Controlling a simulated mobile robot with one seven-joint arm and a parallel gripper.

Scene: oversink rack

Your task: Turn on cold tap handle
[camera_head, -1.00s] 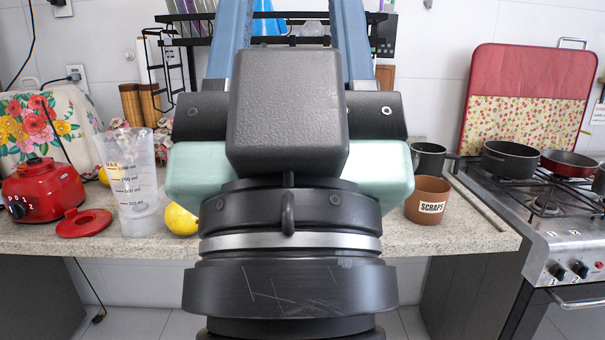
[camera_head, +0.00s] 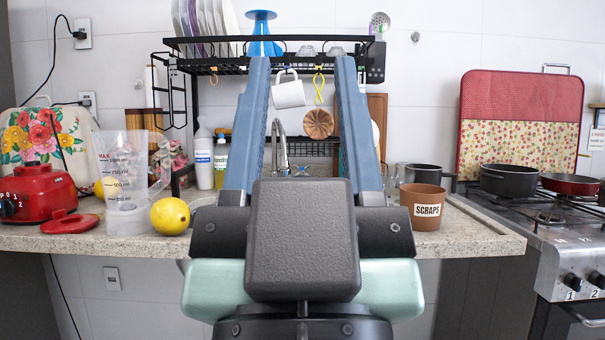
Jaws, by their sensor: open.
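The chrome tap (camera_head: 281,148) stands at the back of the counter, seen between my fingers in the head view. Its curved spout is near my left finger. A small metal part (camera_head: 302,170) beside its base may be a handle; I cannot tell whether it is the cold one. The sink basin is hidden behind my gripper. My gripper (camera_head: 302,62) is open and empty, its two long blue fingers spread and pointing away from me towards the wall. The fingertips overlap the rack in the picture, and no contact with the tap shows.
A black rack (camera_head: 225,64) holds plates, with a white mug (camera_head: 288,94) hanging below. A yellow lemon (camera_head: 170,216), measuring jug (camera_head: 125,185) and red blender (camera_head: 37,195) stand left. A brown scraps pot (camera_head: 423,206) stands right, before the stove (camera_head: 560,235).

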